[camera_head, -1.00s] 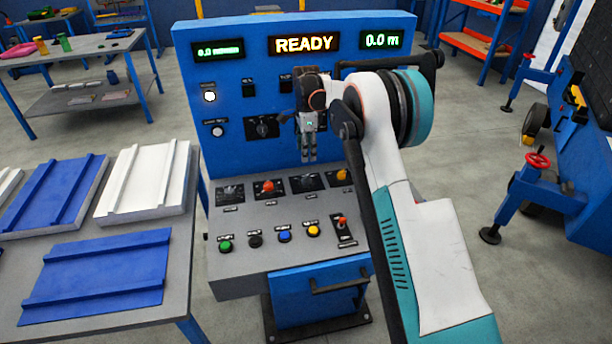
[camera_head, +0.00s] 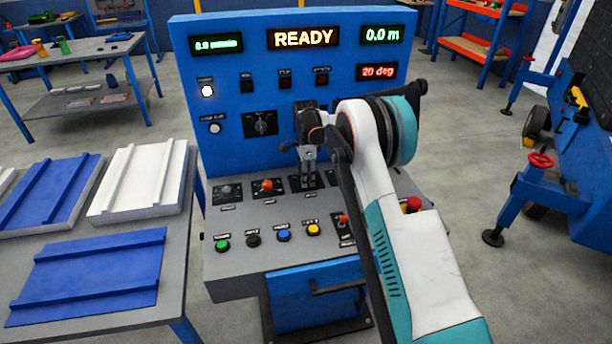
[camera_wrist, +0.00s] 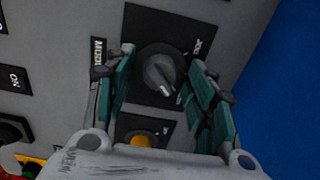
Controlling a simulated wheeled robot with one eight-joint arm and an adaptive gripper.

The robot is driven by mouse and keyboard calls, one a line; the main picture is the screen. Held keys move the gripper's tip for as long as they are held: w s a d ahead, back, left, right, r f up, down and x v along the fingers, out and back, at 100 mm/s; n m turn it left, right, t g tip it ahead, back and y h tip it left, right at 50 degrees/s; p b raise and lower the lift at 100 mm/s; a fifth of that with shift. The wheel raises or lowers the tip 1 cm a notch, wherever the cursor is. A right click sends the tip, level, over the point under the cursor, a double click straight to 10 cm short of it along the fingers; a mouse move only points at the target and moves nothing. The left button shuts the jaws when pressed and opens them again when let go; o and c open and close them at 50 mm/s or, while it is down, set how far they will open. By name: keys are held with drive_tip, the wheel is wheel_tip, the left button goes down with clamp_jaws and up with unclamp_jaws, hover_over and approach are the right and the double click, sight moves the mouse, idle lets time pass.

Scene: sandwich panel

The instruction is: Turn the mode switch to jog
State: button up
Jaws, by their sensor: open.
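The mode switch (camera_wrist: 160,72) is a dark round knob with a grey pointer bar on a black square plate, seen in the wrist view. A partly hidden label starting "MOD" is to its left. Another label to its right is partly covered by a finger. The pointer slants toward the lower right of that view. My gripper (camera_wrist: 163,58) is open, with one teal finger on each side of the knob. I cannot tell whether either finger touches it. In the head view my gripper (camera_head: 308,181) points down at the sloped console and mostly hides the switch there.
A row of buttons, including a green one (camera_head: 222,245), lies in front. The upright blue panel (camera_head: 230,110) stands close behind, its display (camera_head: 303,38) reading READY.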

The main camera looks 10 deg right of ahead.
drive_tip(key=c, duration=1.1)
drive_tip(key=n+p, duration=0.1)
drive_tip(key=n, duration=0.3)
drive_tip(key=shift+r+n, duration=0.1)
drive_tip(key=shift+n, duration=0.2)
drive_tip(key=n+p, duration=0.1)
drive_tip(key=n, duration=0.3)
drive_tip(key=shift+n, duration=0.3)
drive_tip(key=n, duration=0.4)
drive_tip(key=shift+n, duration=0.3)
drive_tip(key=shift+n+p, duration=0.35)
drive_tip(key=shift+n, duration=1.75)
